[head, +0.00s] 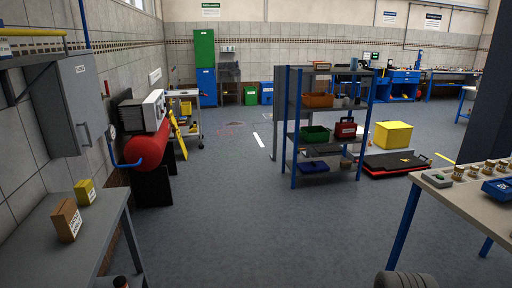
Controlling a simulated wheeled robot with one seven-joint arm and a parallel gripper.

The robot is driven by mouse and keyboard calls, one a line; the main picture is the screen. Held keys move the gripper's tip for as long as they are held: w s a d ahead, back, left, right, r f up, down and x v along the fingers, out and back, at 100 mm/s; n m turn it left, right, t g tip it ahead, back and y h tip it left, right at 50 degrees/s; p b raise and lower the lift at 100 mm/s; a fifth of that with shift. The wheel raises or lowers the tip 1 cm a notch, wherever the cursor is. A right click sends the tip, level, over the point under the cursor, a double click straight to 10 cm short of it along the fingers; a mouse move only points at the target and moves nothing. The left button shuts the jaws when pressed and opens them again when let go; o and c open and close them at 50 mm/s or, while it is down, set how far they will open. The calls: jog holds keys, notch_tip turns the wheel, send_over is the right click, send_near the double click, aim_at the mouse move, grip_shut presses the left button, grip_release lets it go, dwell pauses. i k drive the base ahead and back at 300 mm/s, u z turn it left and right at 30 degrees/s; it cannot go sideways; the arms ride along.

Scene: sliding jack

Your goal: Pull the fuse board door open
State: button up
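A grey wall cabinet (78,105), which looks like the fuse board, hangs on the tiled wall at the left in the head view. Its door looks shut, with a small label near the top. Another small fitting (83,134) shows low on the front. The inside of the cabinet is hidden. My gripper is not in view.
A grey bench (60,215) with two small boxes stands below the cabinet. A red tank (146,152) stands just beyond it. A blue-post shelf (290,130) and a table (455,195) are to the right. The middle floor (220,215) is clear.

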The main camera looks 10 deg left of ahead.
aim_at(78, 82)
jog(key=u, duration=0.3)
jog(key=i, duration=1.5)
jog(key=u, duration=1.85)
jog(key=i, duration=1.05)
jog(key=u, duration=0.85)
